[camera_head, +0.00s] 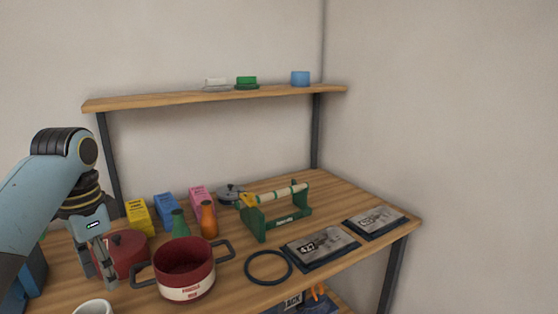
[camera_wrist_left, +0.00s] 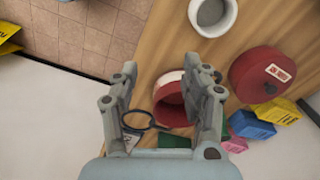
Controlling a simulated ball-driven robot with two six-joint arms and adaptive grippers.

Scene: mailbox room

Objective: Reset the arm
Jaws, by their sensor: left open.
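My left gripper (camera_head: 100,262) is open and empty at the left of the table in the head view. It hangs from my blue-grey arm with its fingers pointing down, in front of a round red lidded item (camera_head: 127,246) and left of the open red pot (camera_head: 185,270). In the left wrist view the two fingers of my left gripper (camera_wrist_left: 161,67) are spread wide with nothing held between them. The red pot (camera_wrist_left: 170,104) shows beyond and between them, partly hidden by the right finger. My right gripper is in neither view.
The wooden table (camera_head: 345,195) also holds yellow, blue and pink boxes, bottles, a green tool carrier (camera_head: 275,222), a dark ring (camera_head: 268,267) and two flat packs. A white cup (camera_head: 93,308) stands at the front left. A shelf (camera_head: 215,97) with small items is above.

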